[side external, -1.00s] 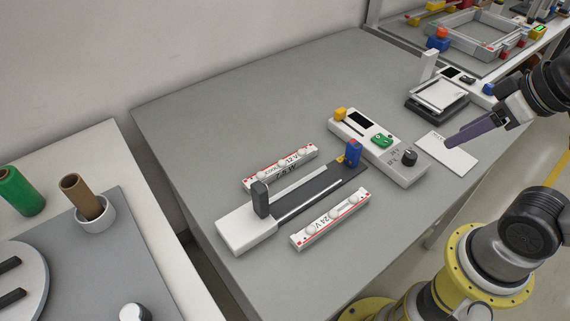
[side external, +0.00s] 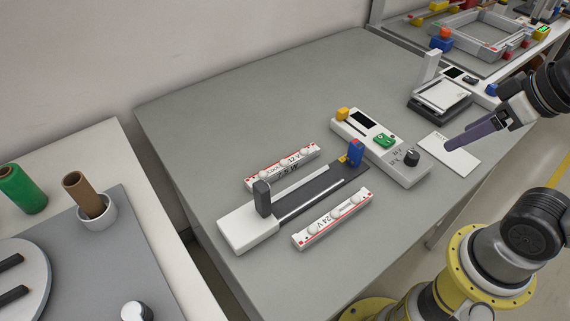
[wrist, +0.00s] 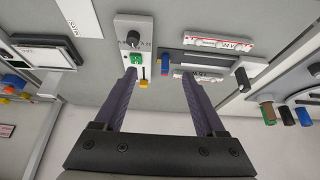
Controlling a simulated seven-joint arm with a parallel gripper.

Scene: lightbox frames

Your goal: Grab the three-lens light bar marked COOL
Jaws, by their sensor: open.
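Two white, red-edged light bars with three round lenses each lie on the grey table. The near bar (side external: 331,219) lies in front of a black-railed fixture (side external: 290,205) and the far bar (side external: 282,167) behind it. "24 V" shows on the near bar; the other print is too small to read, so I cannot tell which says COOL. In the wrist view the near bar (wrist: 218,43) lies upper right, and the far bar (wrist: 197,76) is partly hidden by the fixture and a finger. My gripper (wrist: 158,74) is open and empty, well right of both bars in the side view.
The fixture carries a dark upright post (side external: 262,198) and a blue block (side external: 355,152) between the bars. A white control box (side external: 380,148) with a black knob stands between bars and gripper. A white card (side external: 458,158) and a scale (side external: 438,99) lie right. The front table area is clear.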

